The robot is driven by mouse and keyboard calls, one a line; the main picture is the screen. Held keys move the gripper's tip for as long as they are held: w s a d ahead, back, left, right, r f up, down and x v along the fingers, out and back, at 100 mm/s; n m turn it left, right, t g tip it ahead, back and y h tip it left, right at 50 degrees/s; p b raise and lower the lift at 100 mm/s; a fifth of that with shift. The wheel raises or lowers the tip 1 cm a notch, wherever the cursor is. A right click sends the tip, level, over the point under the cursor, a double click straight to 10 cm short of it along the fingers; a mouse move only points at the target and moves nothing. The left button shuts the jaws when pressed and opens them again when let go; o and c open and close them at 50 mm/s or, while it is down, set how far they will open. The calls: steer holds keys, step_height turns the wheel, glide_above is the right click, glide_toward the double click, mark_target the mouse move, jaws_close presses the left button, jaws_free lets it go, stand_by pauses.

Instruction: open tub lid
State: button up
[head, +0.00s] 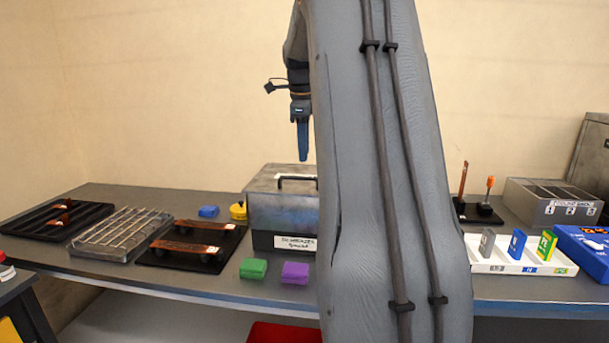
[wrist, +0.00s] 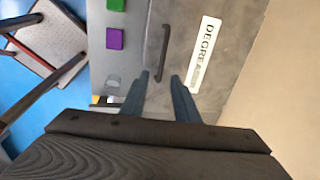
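The tub (head: 272,222) is a grey metal box on the bench, with a white label on its front. Its lid (head: 268,178) lies flat on top and looks closed. A dark bar handle (head: 298,177) stands on the lid; my arm hides the tub's right side in the head view. My gripper (head: 303,155) points down above the lid, clear of it. In the wrist view my gripper (wrist: 161,78) has its two blue fingers apart with nothing between them. The handle (wrist: 163,54) shows just beyond the fingertips, beside a white label (wrist: 204,55).
A green block (head: 253,269) and a purple block (head: 295,273) lie in front of the tub. A blue block (head: 208,211) and a yellow round item (head: 238,211) sit to its left. Black trays (head: 205,262) and a wire rack (head: 120,235) fill the left bench.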

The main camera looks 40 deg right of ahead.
steer(key=p, duration=0.2)
glide_above(306, 190)
steer(key=shift+f, duration=3.65)
jaws_close()
